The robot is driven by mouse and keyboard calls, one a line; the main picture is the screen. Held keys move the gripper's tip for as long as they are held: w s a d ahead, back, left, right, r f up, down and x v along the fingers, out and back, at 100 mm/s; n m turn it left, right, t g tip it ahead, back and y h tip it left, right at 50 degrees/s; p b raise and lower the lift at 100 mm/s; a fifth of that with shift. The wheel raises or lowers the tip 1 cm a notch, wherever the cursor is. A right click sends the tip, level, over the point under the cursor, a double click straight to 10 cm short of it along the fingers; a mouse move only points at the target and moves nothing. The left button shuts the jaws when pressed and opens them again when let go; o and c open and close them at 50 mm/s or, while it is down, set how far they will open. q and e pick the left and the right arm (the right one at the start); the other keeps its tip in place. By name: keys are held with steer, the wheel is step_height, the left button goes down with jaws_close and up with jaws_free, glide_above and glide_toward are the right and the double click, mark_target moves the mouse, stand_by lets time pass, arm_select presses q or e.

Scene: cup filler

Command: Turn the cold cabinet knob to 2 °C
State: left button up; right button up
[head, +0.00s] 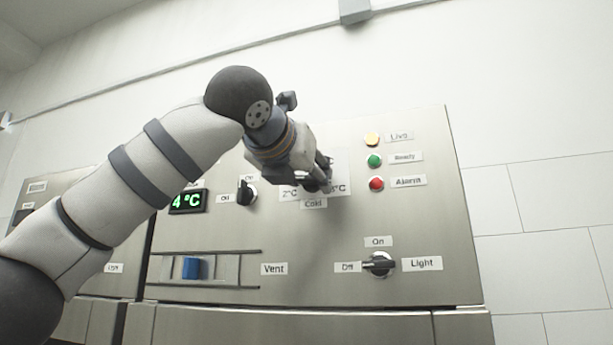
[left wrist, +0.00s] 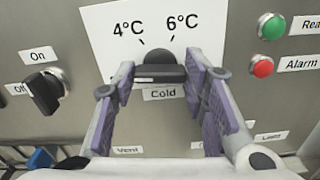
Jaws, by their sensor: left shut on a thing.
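The cold knob (left wrist: 160,68) is black with a bar-shaped grip, above the "Cold" label, which also shows in the head view (head: 313,203). Its bar lies roughly level, with a pale line on its left part. The scale plate (left wrist: 105,35) behind it shows 4 °C and 6 °C in the wrist view; 2 °C shows left of the knob in the head view. My left gripper (left wrist: 160,72) is shut on the knob, one finger at each end of the bar. In the head view my gripper (head: 322,182) hides the knob. The green display (head: 188,201) reads 4 °C. My right gripper is out of view.
Another black knob (head: 246,192) stands to the left. The light knob (head: 379,264) is below right and the blue vent slider (head: 195,268) below left. Yellow, green (head: 375,161) and red (head: 376,184) lamps are at the right.

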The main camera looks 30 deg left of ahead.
arm_select(q)
steer(key=shift+r+n, duration=0.1)
steer(key=shift+n, duration=0.5)
steer(key=shift+s, duration=0.1)
steer(key=o, duration=1.2)
steer(key=shift+c, duration=0.2)
steer(key=v, duration=1.2)
